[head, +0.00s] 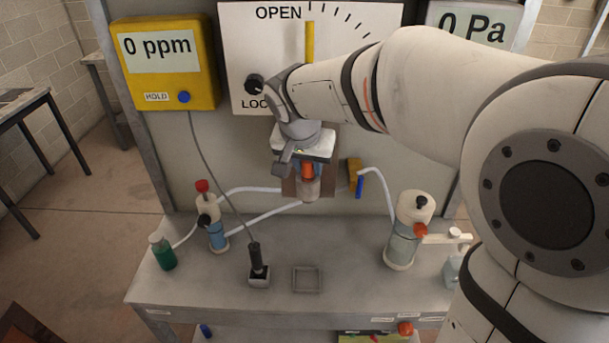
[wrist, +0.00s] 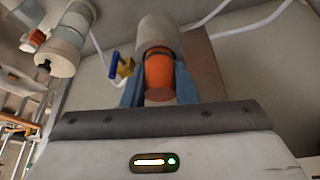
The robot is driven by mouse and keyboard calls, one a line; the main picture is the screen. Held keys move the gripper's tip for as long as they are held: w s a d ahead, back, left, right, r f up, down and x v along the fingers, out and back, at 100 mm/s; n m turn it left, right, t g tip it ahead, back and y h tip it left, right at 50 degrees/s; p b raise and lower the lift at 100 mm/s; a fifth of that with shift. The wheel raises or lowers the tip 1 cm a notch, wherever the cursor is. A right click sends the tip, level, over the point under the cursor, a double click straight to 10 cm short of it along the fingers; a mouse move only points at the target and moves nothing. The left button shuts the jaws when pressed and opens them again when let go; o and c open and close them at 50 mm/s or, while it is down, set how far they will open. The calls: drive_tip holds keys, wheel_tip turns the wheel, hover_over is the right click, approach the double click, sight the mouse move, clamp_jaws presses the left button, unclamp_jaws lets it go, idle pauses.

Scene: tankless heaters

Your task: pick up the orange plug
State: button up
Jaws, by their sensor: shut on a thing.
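The orange plug (wrist: 158,72) shows in the wrist view between the blue fingers of my gripper (wrist: 159,88). My gripper is shut on it. The plug's far end sits at or inside the mouth of a grey cylindrical fitting (wrist: 158,34); I cannot tell how deep. In the head view the plug (head: 308,170) is a small orange patch under my gripper (head: 308,165), in front of the brown plate (head: 291,187) on the panel. The fitting (head: 308,190) shows just below it, and my wrist hides part of the area.
A yellow meter (head: 165,85) reads 0 ppm. A grey bench holds a black probe in a holder (head: 259,278), an empty square tray (head: 306,291), a green bottle (head: 162,252) and pale cylinders (head: 402,245). White hoses (head: 265,220) run near the fitting. A blue-handled valve (head: 359,186) is right of it.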

drive_tip(key=shift+c, duration=1.3)
